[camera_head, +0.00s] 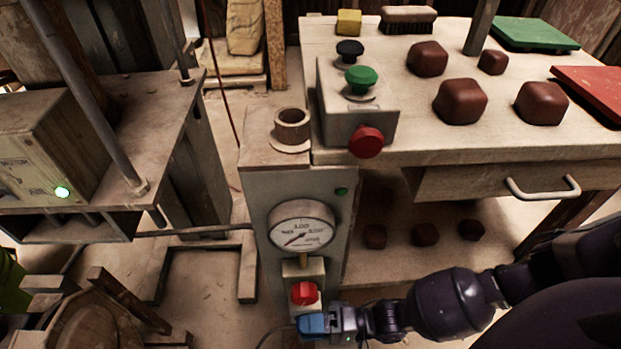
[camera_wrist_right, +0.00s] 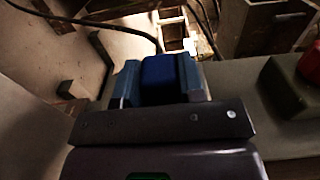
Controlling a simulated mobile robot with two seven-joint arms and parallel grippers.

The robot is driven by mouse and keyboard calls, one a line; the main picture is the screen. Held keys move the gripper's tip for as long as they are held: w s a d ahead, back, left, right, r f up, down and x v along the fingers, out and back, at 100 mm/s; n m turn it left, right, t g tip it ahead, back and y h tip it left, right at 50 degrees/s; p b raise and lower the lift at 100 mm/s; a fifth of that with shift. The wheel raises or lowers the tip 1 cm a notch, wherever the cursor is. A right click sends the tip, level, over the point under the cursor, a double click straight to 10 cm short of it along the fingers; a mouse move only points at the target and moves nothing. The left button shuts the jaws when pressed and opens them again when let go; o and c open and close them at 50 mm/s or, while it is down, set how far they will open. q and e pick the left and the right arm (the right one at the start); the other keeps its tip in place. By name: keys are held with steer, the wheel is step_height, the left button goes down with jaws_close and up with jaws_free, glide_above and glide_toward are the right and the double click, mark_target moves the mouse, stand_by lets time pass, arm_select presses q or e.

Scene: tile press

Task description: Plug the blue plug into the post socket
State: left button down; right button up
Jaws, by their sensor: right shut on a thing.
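My right gripper (camera_head: 318,325) comes in from the right at the bottom of the head view, low beside the front of the grey post (camera_head: 268,188). In the right wrist view its two blue-grey fingers (camera_wrist_right: 160,85) are closed on the sides of the blue plug (camera_wrist_right: 158,70). In the head view the blue at the gripper's tip does not clearly separate plug from fingers. The tip is just below a small box with a red knob (camera_head: 304,293) on the post. I cannot make out the post socket or whether the plug touches it. My left gripper is not in view.
A round gauge (camera_head: 302,228) sits on the post above the red knob. A workbench (camera_head: 400,135) with a button box (camera_head: 340,100) stands behind right. A metal table (camera_head: 170,150) is at left. A dark cable (camera_wrist_right: 95,26) runs across the wrist view.

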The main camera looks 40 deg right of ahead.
steer(key=shift+s+r, duration=0.1)
steer(key=shift+r, duration=0.1)
steer(key=shift+s+a+f, duration=0.15)
steer(key=shift+s+a, duration=0.5)
steer(key=shift+s, duration=0.15)
steer(key=shift+a, duration=0.1)
